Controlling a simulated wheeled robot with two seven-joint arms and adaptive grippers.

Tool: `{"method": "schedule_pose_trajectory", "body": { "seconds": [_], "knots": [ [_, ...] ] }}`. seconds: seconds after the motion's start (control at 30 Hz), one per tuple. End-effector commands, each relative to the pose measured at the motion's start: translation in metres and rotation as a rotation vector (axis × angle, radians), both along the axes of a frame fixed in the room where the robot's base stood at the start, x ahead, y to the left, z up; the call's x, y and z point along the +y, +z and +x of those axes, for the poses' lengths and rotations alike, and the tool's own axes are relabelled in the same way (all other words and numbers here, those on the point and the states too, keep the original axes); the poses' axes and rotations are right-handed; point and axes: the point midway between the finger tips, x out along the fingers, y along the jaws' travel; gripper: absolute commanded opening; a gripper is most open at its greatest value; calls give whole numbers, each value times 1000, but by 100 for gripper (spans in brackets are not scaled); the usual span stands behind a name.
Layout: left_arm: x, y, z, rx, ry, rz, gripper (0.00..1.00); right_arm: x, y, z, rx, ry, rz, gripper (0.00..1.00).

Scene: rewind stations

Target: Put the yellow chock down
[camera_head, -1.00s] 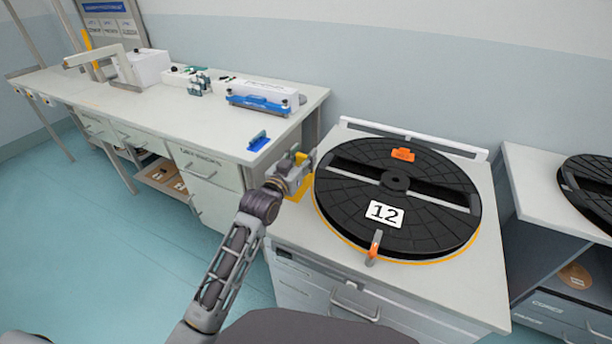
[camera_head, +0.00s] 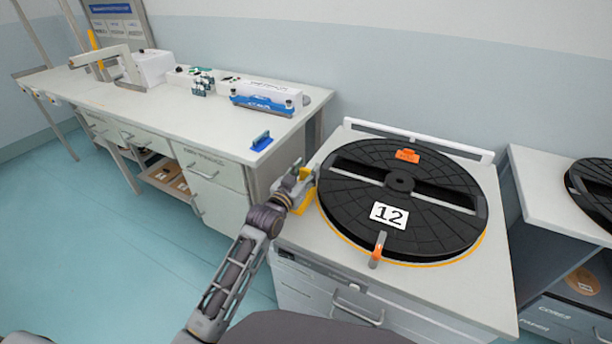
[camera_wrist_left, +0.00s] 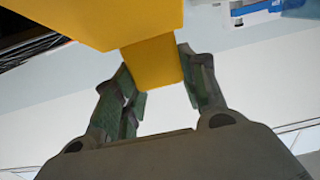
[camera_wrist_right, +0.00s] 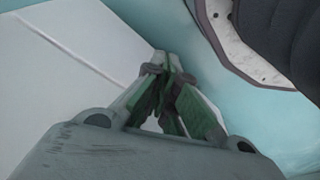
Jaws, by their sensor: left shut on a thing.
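The yellow chock (camera_head: 306,201) is at the left edge of the white cabinet top, just left of the black reel (camera_head: 450,226) marked 12. My left gripper (camera_head: 297,184) is shut on the chock and partly hides it. In the left wrist view the fingers (camera_wrist_left: 157,72) close on the chock's narrow yellow grip (camera_wrist_left: 152,60), with its wider body beyond. I cannot tell whether the chock touches the cabinet top. My right gripper (camera_wrist_right: 166,68) is shut and empty in the right wrist view; its fingertips meet.
The reel carries an orange clip (camera_head: 407,156), and an orange-grey latch (camera_head: 377,249) stands at its near edge. A workbench (camera_head: 130,108) with a blue block (camera_head: 261,142) stands at the left. A gap separates it from the cabinet (camera_head: 440,296). Another reel (camera_head: 594,190) is at the right.

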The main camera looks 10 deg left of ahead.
Motion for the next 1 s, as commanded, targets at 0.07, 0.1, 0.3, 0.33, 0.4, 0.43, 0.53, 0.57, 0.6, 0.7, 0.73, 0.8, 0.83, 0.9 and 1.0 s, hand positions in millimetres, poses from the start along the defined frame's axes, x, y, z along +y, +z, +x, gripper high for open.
{"method": "schedule_pose_trajectory", "body": {
  "seconds": [0.07, 0.1, 0.3, 0.33, 0.4, 0.43, 0.53, 0.57, 0.6, 0.7, 0.73, 0.8, 0.83, 0.9, 1.0],
  "knots": [
    [0, -6, 0, -2, 0, -1, 0, 1, 2, -1, 6, 1, 1, 0],
    [0, -8, 0, -3, 0, -1, 0, 1, 4, -1, 8, 2, 1, 0],
    [0, -10, 0, -4, 0, -1, 0, 2, 7, 0, 5, 2, 2, 0],
    [0, -10, 0, -4, 0, -1, 0, 2, 7, 0, 6, 2, 3, 0],
    [0, -10, 0, -4, 0, -1, 0, 2, 7, 0, 6, 2, 3, 0],
    [0, -10, 0, -4, 0, -1, 0, 2, 7, 0, 6, 3, 2, 0],
    [0, -11, 0, -3, 0, -1, 0, 2, 7, 0, 6, 3, 2, 0],
    [0, -11, 0, -3, 0, -1, 0, 2, 7, 0, 6, 2, 3, 0],
    [0, -12, 0, -3, 0, -1, 0, 2, 6, 0, 7, 2, 2, 0],
    [0, -13, 0, -1, 0, 0, 54, 2, 6, 0, 7, 2, 2, 0],
    [0, -13, 0, -1, 0, 0, 58, 2, 6, 0, 7, 2, 2, 0],
    [0, -13, 0, -1, 0, 0, 63, 2, 6, 0, 7, 2, 2, 0],
    [0, -13, 0, -1, 0, 0, 63, 2, 6, 0, 7, 2, 2, 0],
    [0, -13, 0, -1, 0, 0, 63, 2, 6, 0, 6, 2, 1, 0],
    [0, -13, 0, -1, 0, 0, 63, 2, 6, 0, 6, 2, 1, 0]
  ]
}}
